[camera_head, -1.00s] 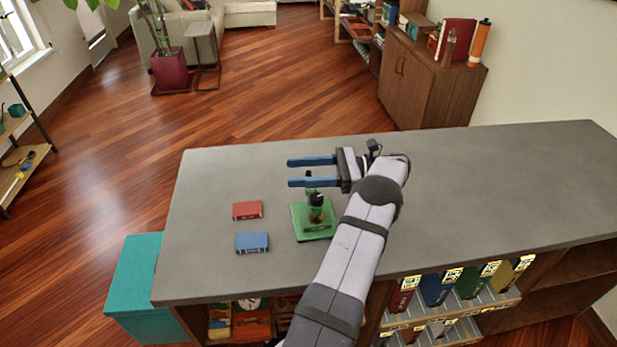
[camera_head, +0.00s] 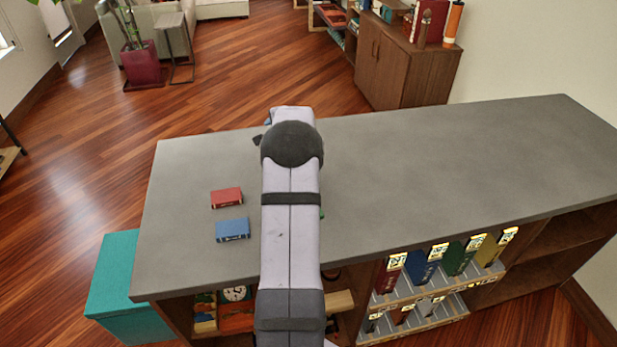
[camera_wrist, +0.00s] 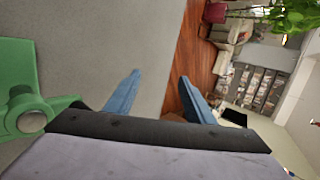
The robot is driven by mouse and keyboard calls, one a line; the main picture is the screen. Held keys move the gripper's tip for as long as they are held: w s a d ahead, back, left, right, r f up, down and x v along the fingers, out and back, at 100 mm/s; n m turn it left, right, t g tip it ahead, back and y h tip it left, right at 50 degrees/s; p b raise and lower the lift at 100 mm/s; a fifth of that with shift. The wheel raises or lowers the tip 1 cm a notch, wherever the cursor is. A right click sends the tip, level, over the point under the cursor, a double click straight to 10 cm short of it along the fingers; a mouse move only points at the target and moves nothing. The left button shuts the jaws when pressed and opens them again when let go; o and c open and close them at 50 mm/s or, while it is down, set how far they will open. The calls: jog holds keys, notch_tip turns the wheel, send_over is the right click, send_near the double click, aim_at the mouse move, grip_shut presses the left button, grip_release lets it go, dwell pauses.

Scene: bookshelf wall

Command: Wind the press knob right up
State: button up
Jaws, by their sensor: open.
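The green press (camera_head: 322,214) is almost wholly hidden behind my arm in the head view; only a sliver of it shows at the arm's right edge. In the wrist view, part of the green press (camera_wrist: 20,75) fills the left edge, with a round grey end set in a green boss. I cannot tell whether that is the knob. My gripper (camera_wrist: 157,92) is open and empty, its two blue fingers apart, with the press off to their left. In the head view my gripper is mostly hidden beyond my arm.
A red book (camera_head: 227,197) and a blue book (camera_head: 233,229) lie on the grey countertop (camera_head: 430,160), left of my arm. The countertop to the right is clear. Coloured books stand on a rack below the front edge. A teal box (camera_head: 118,285) stands at the left end.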

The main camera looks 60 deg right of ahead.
jog(key=s+a+r+n+g+h+b, duration=0.1)
jog(key=s+a+r+g+h+b, duration=0.1)
jog(key=s+a+r+g+h, duration=0.35)
jog(key=s+a+r+g+h+b, duration=0.2)
jog(key=s+r+g+h+b, duration=0.1)
jog(key=s+r+g+h, duration=0.4)
jog(key=s+a+f+n+b, duration=0.1)
jog(key=a+f, duration=0.1)
jog(key=f, duration=0.2)
jog(key=s+a+f+g+b, duration=0.1)
jog(key=a+f+b, duration=0.1)
jog(key=f, duration=0.2)
jog(key=s+a+f+n+g+b, duration=0.1)
jog(key=a+f+b, duration=0.1)
jog(key=f, duration=0.3)
jog(key=shift+s+a+n+y, duration=0.2)
jog(key=shift+a+n+y, duration=0.1)
jog(key=shift+a, duration=0.3)
jog(key=shift+s+a+f, duration=0.15)
jog(key=shift+a+f, duration=0.05)
jog(key=shift+f, duration=0.2)
jog(key=shift+p+x, duration=1.2)
jog(key=shift+x, duration=2.5)
